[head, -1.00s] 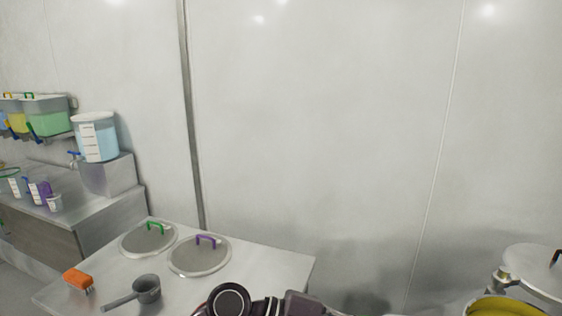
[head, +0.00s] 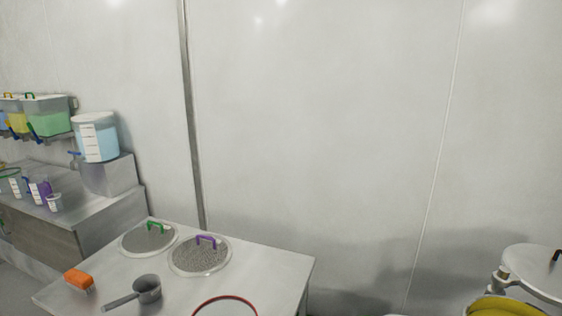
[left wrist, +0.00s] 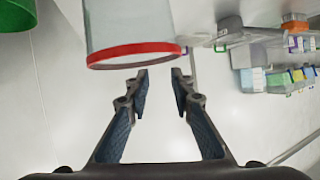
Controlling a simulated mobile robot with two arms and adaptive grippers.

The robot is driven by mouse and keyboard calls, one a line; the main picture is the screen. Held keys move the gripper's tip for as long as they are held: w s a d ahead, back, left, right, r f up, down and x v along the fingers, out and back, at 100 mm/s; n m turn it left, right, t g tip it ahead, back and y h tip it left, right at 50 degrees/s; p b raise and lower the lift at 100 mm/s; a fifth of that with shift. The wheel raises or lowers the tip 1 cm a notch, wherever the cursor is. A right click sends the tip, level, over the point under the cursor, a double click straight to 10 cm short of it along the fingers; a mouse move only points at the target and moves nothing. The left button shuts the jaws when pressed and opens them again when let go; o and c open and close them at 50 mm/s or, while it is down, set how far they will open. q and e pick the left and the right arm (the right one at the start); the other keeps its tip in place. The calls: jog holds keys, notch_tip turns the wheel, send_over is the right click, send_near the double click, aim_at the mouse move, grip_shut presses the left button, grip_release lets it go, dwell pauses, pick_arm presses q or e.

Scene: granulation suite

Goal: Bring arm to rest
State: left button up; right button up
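My left gripper (left wrist: 160,74) shows in the left wrist view with its two fingers apart and nothing between them. A clear container with a red rim (left wrist: 135,55) is just beyond the fingertips, and the picture appears upside down. I cannot tell how close the fingers are to it. In the head view a red ring (head: 225,299) shows at the bottom edge of the steel table, mostly cut off. Neither gripper is in the head view. My right gripper is in no view.
Filled containers (head: 95,138) stand at left. A steel vessel (head: 535,272) is at lower right.

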pick_arm(q)
jog(key=s+a+f+g, duration=0.1)
jog(key=s+f+g, duration=0.2)
jog(key=s+f, duration=0.35)
jog(key=s+f+m+g, duration=0.1)
jog(key=s+f+g, duration=0.2)
jog(key=s, duration=0.6)
jog(key=s+a+f+g, duration=0.1)
jog(key=s+f+g, duration=0.35)
jog(key=s, duration=0.25)
notch_tip(320, 180, down, 27)
jog(key=s+b, duration=0.1)
jog(key=s, duration=0.1)
jog(key=s+a+f+g+b, duration=0.1)
jog(key=s+a+f+g, duration=0.1)
jog(key=s+f, duration=1.5)
jog(key=shift+a+f+m, duration=0.25)
jog(key=shift+a+m, duration=0.05)
jog(key=shift+a, duration=0.15)
